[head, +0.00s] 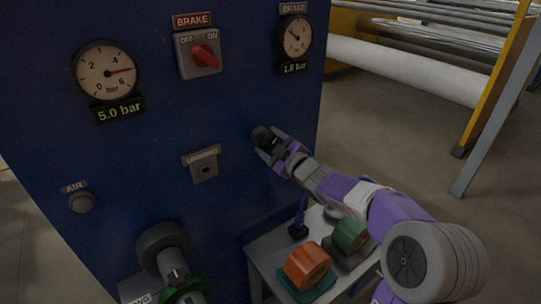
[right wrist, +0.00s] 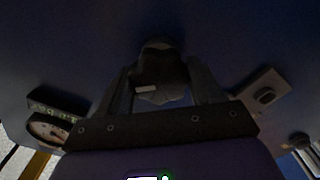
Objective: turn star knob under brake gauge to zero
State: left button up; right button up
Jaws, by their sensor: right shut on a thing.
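The black star knob (head: 262,135) sits on the blue panel below the brake gauge (head: 297,37). The gauge's display reads 1.8 bar. My right gripper (head: 268,145) is shut on the knob, with its fingers on either side of it. In the right wrist view the knob (right wrist: 159,72), with a small pale mark on it, sits between the two fingers (right wrist: 160,88). The gauge (right wrist: 52,128) shows upside down at the left there. My left gripper is not in view.
A red brake switch (head: 204,56) and a 5.0 bar gauge (head: 106,71) are on the panel. A small table (head: 268,264) with orange and green rolls stands below my right arm. White rollers (head: 400,70) lie behind.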

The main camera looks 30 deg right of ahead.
jog(key=n+b, duration=0.2)
jog(key=n, duration=0.1)
jog(key=n+b, duration=0.1)
jog(key=b, duration=0.1)
jog(key=shift+f+n, duration=0.25)
jog(key=shift+n, duration=0.05)
jog(key=n+b, duration=0.3)
jog(key=n, duration=0.1)
jog(key=shift+r+n, duration=0.15)
jog(key=shift+n, duration=0.25)
jog(key=o, duration=1)
jog(key=shift+c, duration=0.2)
jog(key=s, duration=0.7)
jog(key=shift+s+d+p, duration=0.25)
jog(key=shift+d+p, duration=0.05)
jog(key=shift+p, duration=0.05)
